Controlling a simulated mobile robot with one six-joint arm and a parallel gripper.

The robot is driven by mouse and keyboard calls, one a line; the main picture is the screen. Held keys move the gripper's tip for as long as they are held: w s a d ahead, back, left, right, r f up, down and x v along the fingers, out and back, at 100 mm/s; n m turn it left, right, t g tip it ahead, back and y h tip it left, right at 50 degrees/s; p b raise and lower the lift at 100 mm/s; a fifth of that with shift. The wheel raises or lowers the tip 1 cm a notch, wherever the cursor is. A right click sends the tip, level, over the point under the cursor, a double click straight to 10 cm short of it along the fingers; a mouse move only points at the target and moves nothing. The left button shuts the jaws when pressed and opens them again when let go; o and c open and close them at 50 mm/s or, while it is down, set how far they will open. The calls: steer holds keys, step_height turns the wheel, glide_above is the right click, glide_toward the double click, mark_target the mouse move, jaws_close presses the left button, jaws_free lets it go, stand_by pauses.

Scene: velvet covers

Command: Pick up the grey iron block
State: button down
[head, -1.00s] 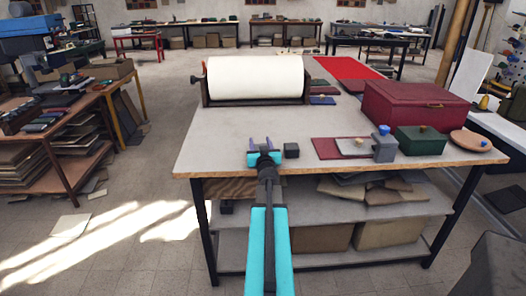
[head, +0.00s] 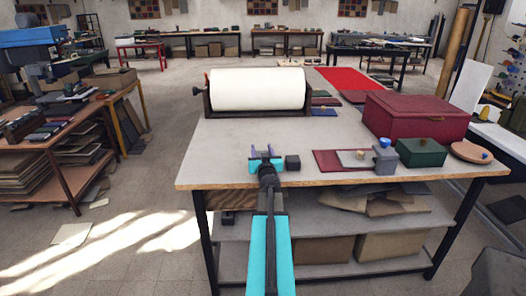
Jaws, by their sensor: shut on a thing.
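My gripper (head: 263,152) is at the front edge of the grey worktable (head: 225,150), left of its middle. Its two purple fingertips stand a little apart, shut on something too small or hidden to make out. A small dark grey block (head: 292,162) sits on the table just right of the gripper, beside the fingers and not visibly between them. A lighter grey block (head: 386,160) with a blue knob stands further right, near the front edge. I cannot tell from looks which block is iron.
A dark red pad (head: 326,161) lies right of the dark block. A green box (head: 421,153), a round wooden dish (head: 471,152) and a large red box (head: 414,116) stand at the right. A white roller (head: 257,89) stands at the back. The table's middle is clear.

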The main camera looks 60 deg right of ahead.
steer(key=shift+r, duration=0.75)
steer(key=s+d+p, duration=0.1)
steer(key=s, duration=0.4)
steer(key=s+d+p, duration=0.1)
steer(key=s, duration=0.4)
steer(key=s+d+r+p, duration=0.1)
steer(key=s+d, duration=0.1)
steer(key=s, duration=0.3)
steer(key=shift+s+d, duration=0.1)
steer(key=shift+s, duration=0.15)
